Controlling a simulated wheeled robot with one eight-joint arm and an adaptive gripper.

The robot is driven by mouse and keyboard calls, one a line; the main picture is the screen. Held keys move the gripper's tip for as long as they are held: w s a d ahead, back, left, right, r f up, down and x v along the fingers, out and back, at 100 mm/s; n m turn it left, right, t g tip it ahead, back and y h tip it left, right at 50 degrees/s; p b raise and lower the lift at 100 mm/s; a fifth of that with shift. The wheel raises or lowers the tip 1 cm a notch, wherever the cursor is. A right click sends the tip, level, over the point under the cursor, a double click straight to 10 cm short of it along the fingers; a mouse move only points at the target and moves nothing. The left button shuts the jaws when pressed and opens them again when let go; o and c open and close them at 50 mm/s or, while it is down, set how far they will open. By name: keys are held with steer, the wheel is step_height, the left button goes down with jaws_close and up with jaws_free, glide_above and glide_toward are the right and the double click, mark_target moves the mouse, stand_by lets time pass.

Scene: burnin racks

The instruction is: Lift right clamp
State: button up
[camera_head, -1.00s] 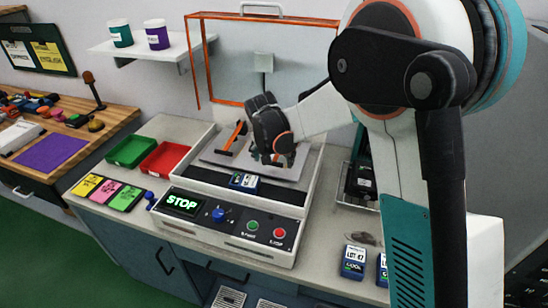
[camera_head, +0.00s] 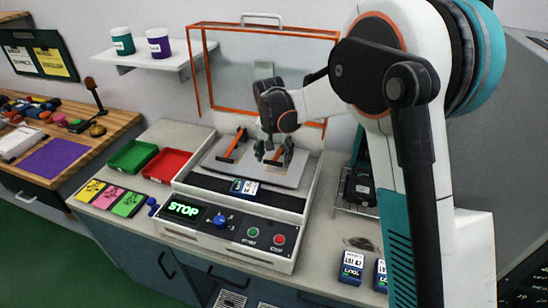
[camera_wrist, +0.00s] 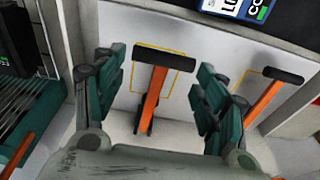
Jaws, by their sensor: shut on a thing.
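The right clamp, with an orange arm and black crossbar, stands between my fingers in the wrist view (camera_wrist: 152,95). In the head view, my gripper largely hides this clamp. The left clamp (camera_head: 232,146) is on the plate's left side, apart from my gripper; it also shows at right in the wrist view (camera_wrist: 262,96). A blue labelled pack (camera_head: 244,188) lies in front of the plate.
An orange-framed clear cover (camera_head: 268,32) stands raised behind. The front panel (camera_head: 222,224) has a lit STOP display, knob and buttons. Green (camera_head: 132,156) and red (camera_head: 166,165) trays sit left. More blue packs (camera_head: 350,268) and a wire rack (camera_head: 357,190) are at right.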

mark_target(277, 155)
steer(key=w+r+p, duration=0.1)
steer(key=r, duration=0.1)
steer(key=w+r+g+p, duration=0.1)
steer(key=r, duration=0.1)
steer(key=d+r+g+p, duration=0.1)
steer(key=r, duration=0.1)
steer(key=shift+w+y, duration=0.4)
steer(key=shift+w+d+r+p, duration=0.25)
steer(key=shift+w+r+p, duration=0.15)
steer(key=shift+w+r, duration=0.1)
steer(key=shift+w+d+r+p, duration=0.2)
steer(key=shift+w+r+p, duration=0.15)
steer(key=shift+w+r, duration=0.1)
